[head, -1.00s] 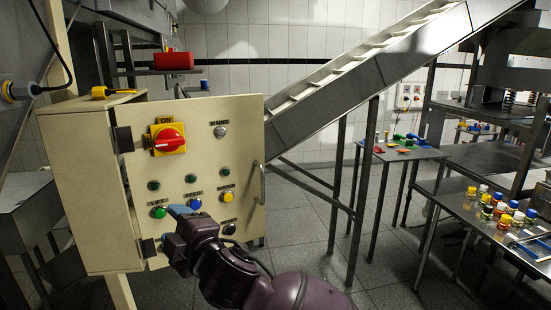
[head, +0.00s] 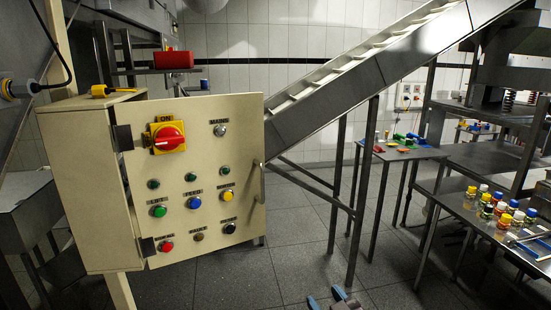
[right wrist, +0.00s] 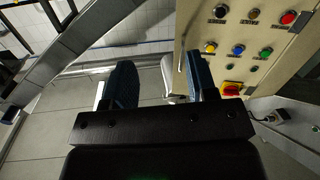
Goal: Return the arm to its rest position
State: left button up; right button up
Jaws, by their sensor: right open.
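My right gripper (head: 326,299) shows only by its blue-grey fingertips at the bottom edge of the head view, over the floor and right of the control cabinet. In the right wrist view its two dark blue fingers (right wrist: 162,82) stand apart with nothing between them. The rest of my right arm is out of the head view. The cream control cabinet (head: 240,115) stands at left with its button panel facing me, and the gripper is clear of it. The panel also shows upside down in the right wrist view (right wrist: 232,25). My left gripper is not in view.
A red and yellow rotary switch (head: 168,138) and several coloured buttons are on the panel. A metal conveyor (head: 350,85) slopes up to the right. A steel table (head: 470,212) with several capped jars stands at right. The floor (head: 300,240) between is open.

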jog(key=s+d+f+m+g+h, duration=0.2)
jog(key=s+d+f+h, duration=0.1)
jog(key=s+d+f, duration=0.5)
jog(key=s+d+f+m+g+h, duration=0.2)
jog(key=s+d+f, duration=0.7)
jog(key=s+f, duration=0.3)
jog(key=shift+s+m+g+h, duration=0.3)
jog(key=shift+s+g+h, duration=0.1)
jog(key=shift+s, duration=0.6)
jog(key=shift+c, duration=0.9)
